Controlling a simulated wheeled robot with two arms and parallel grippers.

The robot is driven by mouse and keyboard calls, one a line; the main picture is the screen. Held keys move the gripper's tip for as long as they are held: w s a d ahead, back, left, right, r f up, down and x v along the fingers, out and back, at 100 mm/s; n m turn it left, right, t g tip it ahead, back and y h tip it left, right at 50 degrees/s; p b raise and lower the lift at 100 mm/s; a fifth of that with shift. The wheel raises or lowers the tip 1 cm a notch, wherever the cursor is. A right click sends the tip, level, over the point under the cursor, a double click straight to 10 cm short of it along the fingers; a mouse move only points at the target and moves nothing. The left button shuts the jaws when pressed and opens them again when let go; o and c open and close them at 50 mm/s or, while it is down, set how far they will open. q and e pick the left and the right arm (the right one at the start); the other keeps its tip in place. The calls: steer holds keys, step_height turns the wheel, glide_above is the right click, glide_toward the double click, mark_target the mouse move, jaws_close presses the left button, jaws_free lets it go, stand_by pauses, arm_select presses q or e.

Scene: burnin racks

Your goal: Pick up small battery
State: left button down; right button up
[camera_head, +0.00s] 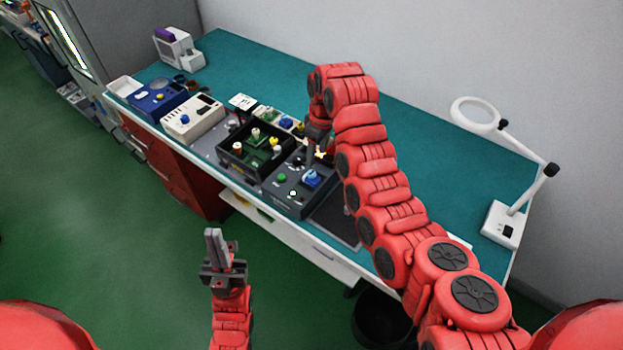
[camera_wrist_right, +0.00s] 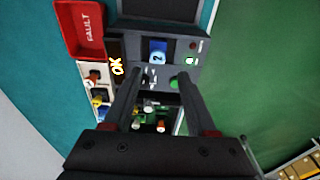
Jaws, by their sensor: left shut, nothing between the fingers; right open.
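My right gripper (camera_head: 312,150) reaches over the bench beside a dark test box (camera_head: 290,198). In the right wrist view its two fingers (camera_wrist_right: 161,74) are apart with nothing gripped between them. A black tray (camera_head: 232,166) holds a green board (camera_head: 258,154) and several small upright pieces, among them a pale-topped one (camera_head: 255,132). Some small parts (camera_wrist_right: 150,107) also show between the fingers in the wrist view. I cannot tell which piece is the small battery. My left gripper (camera_head: 214,242) is shut and empty, in front of the bench.
The dark box carries a green button (camera_head: 282,178) and a blue part (camera_head: 312,178). A magnifier lamp (camera_head: 503,225) stands at right. The back of the teal bench (camera_head: 260,65) is clear.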

mark_target(312, 173)
steer(key=f+b, duration=0.1)
steer(key=f, duration=0.1)
steer(key=f+b, duration=0.3)
steer(key=f, duration=0.2)
steer(key=shift+w+a, duration=0.3)
steer(key=shift+a, duration=0.05)
steer(key=shift+f+p, duration=0.2)
steer(key=shift+p, duration=0.15)
steer(key=f, duration=0.1)
steer(key=f+p, duration=0.1)
steer(key=w+f+p, duration=0.1)
steer(key=shift+a+f, duration=0.25)
steer(key=shift+a, duration=0.05)
steer(key=shift+f, duration=0.6)
jaws_close()
